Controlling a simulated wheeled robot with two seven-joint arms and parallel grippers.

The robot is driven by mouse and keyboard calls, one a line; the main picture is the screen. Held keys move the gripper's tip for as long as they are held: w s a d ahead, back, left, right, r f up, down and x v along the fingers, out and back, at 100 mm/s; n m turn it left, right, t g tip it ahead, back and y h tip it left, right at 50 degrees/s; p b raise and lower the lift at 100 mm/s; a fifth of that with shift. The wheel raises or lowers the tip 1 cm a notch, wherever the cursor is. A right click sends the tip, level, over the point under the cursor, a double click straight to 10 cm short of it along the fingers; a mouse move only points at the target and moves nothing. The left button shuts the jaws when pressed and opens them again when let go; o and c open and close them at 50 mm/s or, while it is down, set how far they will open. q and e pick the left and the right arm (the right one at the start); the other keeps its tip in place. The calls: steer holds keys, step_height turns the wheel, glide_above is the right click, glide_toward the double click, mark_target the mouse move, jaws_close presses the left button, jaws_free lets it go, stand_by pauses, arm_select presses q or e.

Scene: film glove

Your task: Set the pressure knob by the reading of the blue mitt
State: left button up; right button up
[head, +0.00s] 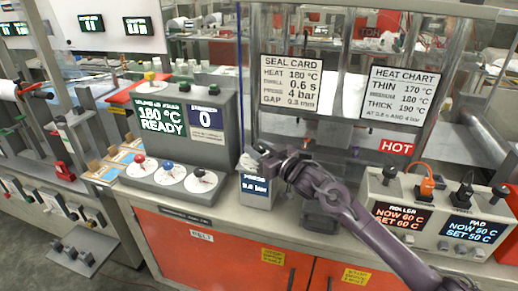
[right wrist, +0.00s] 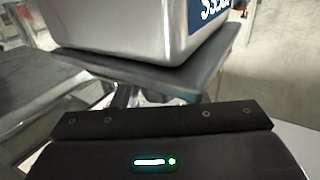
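The small grey pressure box (head: 257,202) stands on the front edge of the counter. Its blue display (head: 255,186) shows a value in bar that is hard to read. My right gripper (head: 267,160) is over the top of this box and hides any knob there. In the right wrist view the grey box (right wrist: 130,28) is close, with part of its blue label (right wrist: 208,10) upside down. A dark finger plate lies across that view, and I cannot tell whether the gripper is open. I cannot make out a blue mitt. My left gripper is not in view.
A grey sealer box (head: 170,120) reads 180 °C READY, with red, blue and black knobs (head: 169,167) before it. A seal card (head: 290,85) lists press 4 bar. A heat chart (head: 400,95) hangs right of it. A roller and pad unit (head: 440,215) stands at right.

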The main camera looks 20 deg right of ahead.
steer(key=c, duration=0.5)
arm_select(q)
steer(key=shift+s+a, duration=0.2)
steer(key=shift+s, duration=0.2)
arm_select(e)
steer(key=shift+c, duration=0.3)
steer(key=shift+m+h, duration=0.3)
steer(key=shift+h, duration=0.2)
steer(key=shift+a+m+t+h, duration=0.1)
steer(key=shift+m+t+h, duration=0.5)
steer(key=shift+m+h, duration=0.45)
steer(key=m+h, duration=0.1)
steer(key=h, duration=0.2)
steer(key=m+h+b, duration=0.1)
steer(key=m+h, duration=0.1)
steer(key=h, duration=0.1)
steer(key=shift+f+m+h, duration=0.1)
steer(key=shift+m+h, duration=0.15)
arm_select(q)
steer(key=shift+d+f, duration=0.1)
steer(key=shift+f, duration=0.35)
arm_select(e)
steer(key=shift+m+g+h, duration=0.3)
steer(key=shift+m+h, duration=1)
steer(key=shift+h, duration=0.7)
